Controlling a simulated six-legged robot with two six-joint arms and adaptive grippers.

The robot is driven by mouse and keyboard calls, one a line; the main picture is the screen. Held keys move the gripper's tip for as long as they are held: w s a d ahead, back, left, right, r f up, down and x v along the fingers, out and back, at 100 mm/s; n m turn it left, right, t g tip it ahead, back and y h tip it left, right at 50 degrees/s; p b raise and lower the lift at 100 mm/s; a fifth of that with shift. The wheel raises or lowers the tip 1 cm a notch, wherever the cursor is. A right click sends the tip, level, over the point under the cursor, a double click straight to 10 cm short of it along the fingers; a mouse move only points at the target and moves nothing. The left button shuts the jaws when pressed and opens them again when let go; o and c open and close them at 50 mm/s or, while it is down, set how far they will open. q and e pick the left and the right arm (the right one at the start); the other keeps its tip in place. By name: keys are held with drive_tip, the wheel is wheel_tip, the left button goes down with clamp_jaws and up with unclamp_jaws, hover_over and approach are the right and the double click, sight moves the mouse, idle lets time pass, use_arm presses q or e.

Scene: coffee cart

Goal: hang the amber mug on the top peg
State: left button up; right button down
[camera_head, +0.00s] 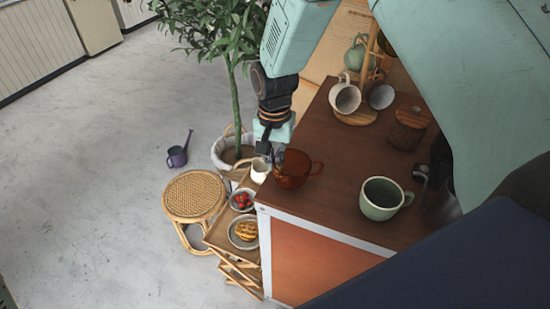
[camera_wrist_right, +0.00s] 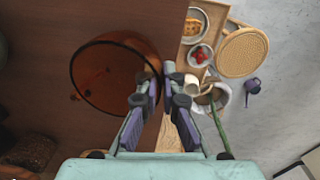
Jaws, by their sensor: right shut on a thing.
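The amber mug (camera_head: 293,173) is at the near-left edge of the dark wood cart top, its handle facing right. I cannot tell whether it touches the surface. My right gripper (camera_head: 273,150) is shut on the mug's left wall. My left gripper is out of view.
Left of the cart are a stepped shelf with plates (camera_head: 243,235), a white cup (camera_head: 260,172) and a potted plant (camera_head: 232,90). The middle cart top is clear.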

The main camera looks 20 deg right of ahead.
drive_tip(key=shift+s+d+f, duration=0.1)
drive_tip(key=shift+d, duration=0.05)
drive_tip(key=c, duration=1.9)
unclamp_jaws()
drive_tip(key=shift+o, duration=1.9)
drive_tip(key=shift+f, duration=0.1)
drive_tip(key=shift+f+b, duration=0.15)
drive_tip(key=shift+b, duration=0.35)
drive_tip(key=shift+r, duration=0.35)
wheel_tip(320, 180, up, 7)
drive_tip(key=shift+a, duration=0.45)
